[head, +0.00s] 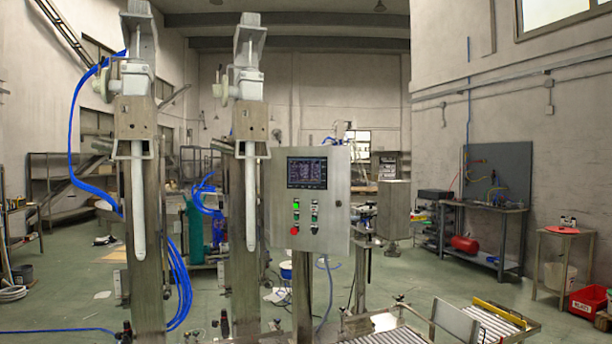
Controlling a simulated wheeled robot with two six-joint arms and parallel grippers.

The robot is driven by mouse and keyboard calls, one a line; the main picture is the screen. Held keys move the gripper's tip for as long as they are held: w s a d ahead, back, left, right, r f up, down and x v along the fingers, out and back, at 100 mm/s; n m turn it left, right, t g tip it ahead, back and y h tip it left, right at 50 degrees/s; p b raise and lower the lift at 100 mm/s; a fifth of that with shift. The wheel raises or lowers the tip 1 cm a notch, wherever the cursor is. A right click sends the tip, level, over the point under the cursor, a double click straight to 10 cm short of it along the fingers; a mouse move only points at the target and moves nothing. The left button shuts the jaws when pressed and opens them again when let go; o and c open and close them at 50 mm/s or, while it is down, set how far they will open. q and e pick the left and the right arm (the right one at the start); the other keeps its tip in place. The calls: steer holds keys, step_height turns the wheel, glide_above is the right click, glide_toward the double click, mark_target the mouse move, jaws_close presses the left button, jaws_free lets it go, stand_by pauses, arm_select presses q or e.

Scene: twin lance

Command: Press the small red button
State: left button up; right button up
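A small red button (294,230) sits at the lower left of a grey metal control panel (335,215), in the middle of the head view. Above it on the panel are a lit green button (296,205), several small dark switches and a dark display screen (307,172). The panel stands on a metal post and faces me, angled slightly. Neither of my grippers shows in the head view, and nothing covers the red button.
Two tall metal columns with white lances (138,200) (250,195) and blue hoses stand left of the panel. A roller conveyor (390,336) lies low in front, at the right. A workbench (485,205) and a red bin (588,301) are along the right wall. Green floor is open between.

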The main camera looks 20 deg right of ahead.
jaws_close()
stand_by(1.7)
